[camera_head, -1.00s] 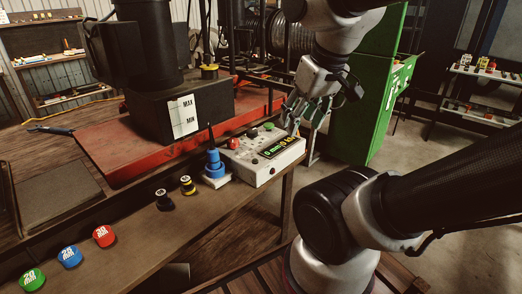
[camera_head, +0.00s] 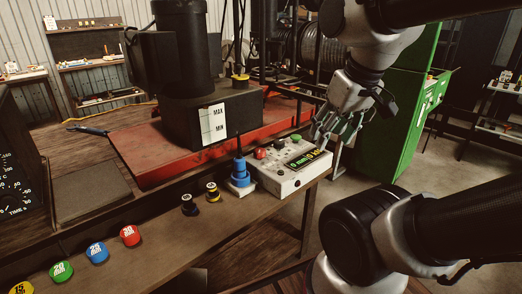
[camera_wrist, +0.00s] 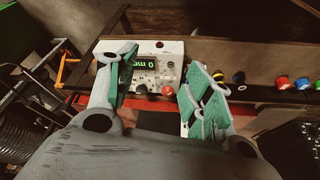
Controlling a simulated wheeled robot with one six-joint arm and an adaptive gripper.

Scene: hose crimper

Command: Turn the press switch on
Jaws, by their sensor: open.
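The white press control box (camera_head: 276,180) sits at the right end of the wooden bench. It carries a red button (camera_head: 260,153), a green button (camera_head: 296,138), a lit green display and small knobs. A small dark red part (camera_head: 297,183) shows on its front face. I cannot tell which control is the press switch. My gripper (camera_head: 322,138) is open and empty at the box's right end, above it. In the wrist view the box (camera_wrist: 172,48) lies between my open fingers (camera_wrist: 160,88), its display upside down, with the red button (camera_wrist: 168,91) near the right finger.
A blue stepped piece (camera_head: 240,172) with a thin rod stands left of the box. The black press (camera_head: 212,125) stands behind. A green cabinet (camera_head: 402,140) is at the right.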

